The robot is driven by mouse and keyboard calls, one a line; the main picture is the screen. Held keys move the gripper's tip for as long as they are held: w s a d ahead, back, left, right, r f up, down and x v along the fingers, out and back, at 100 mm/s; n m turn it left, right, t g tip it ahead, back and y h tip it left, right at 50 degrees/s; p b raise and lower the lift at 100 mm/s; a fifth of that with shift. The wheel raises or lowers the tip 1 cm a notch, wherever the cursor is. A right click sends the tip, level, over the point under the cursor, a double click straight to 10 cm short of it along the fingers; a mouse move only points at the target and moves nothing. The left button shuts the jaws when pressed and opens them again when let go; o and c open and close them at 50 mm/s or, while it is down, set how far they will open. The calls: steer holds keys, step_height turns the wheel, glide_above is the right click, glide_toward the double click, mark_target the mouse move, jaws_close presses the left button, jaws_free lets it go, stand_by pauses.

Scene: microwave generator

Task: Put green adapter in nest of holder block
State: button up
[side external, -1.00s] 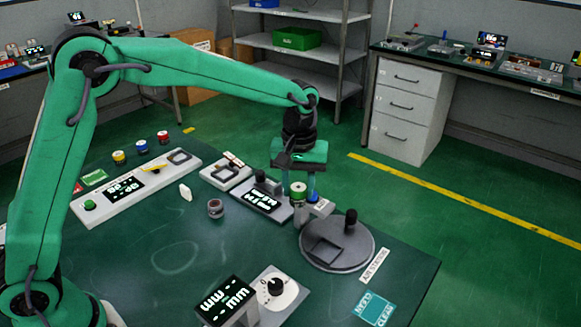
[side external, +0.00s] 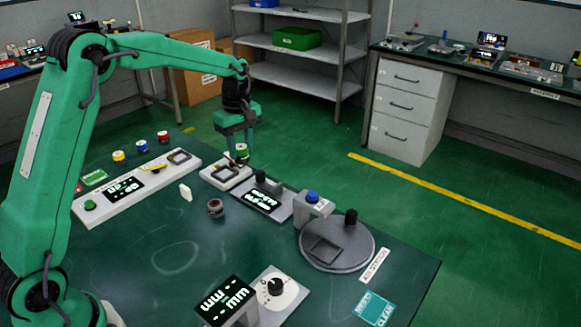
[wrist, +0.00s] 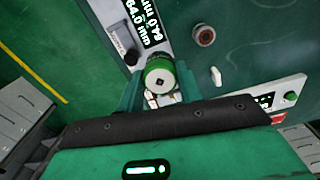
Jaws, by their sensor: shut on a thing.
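The green adapter (side external: 242,151), a short green cylinder with a pale end, is held between the fingers of my gripper (side external: 241,153). A small white block (side external: 226,178), which looks like the holder block, lies below the adapter in the side view. The adapter and fingers hide part of its top, so the nest and any contact with it cannot be made out.
A grey display unit (side external: 262,200), a stand with a blue button (side external: 312,197) and a round grey plate with a knob (side external: 337,250) stand to the right. A dark red-brown cylinder (side external: 216,208) and a long white panel (side external: 138,187) are nearby. The table's middle is mostly clear.

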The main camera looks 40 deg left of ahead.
steer(key=shift+a, duration=0.1)
steer(key=a+f, duration=0.2)
steer(key=a, duration=0.1)
steer(key=w+a+f, duration=0.1)
steer(key=a+f, duration=0.1)
steer(key=a, duration=0.2)
steer(key=w+a+f, duration=0.1)
steer(key=a+f, duration=0.2)
steer(key=a, duration=0.1)
steer(key=shift+w+a, duration=0.1)
steer(key=shift+w, duration=0.05)
steer(key=shift+f, duration=2)
steer(key=shift+f, duration=0.1)
steer(key=o, duration=1.1)
steer(key=shift+c, duration=0.2)
